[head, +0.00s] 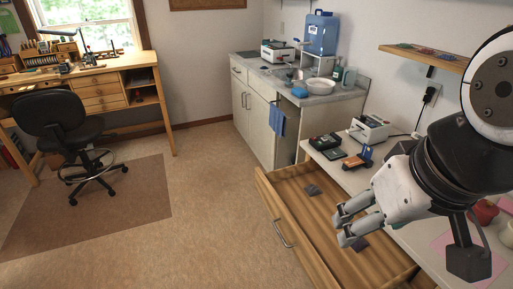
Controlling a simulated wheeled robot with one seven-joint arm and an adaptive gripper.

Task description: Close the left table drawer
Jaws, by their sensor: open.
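The table drawer (297,243) is a wooden drawer pulled far out from under the white table (327,157). Its front panel faces left and carries a metal handle (281,233). Two small dark grey pieces lie inside, one near the far end (312,190) and one by my fingers (360,244). My gripper (341,226) is open and empty. It appears over the drawer's interior, to the right of the front panel; its exact height is unclear. The drawer's near right end is partly hidden by my gripper and cut off by the frame.
Small devices (368,130) and an orange-and-blue tool (358,158) sit on the white table. A grey-topped counter (322,98) with a blue towel (277,119) stands behind. A black chair (68,130) and workbench (100,75) are at left. Floor (205,190) left of the drawer is clear.

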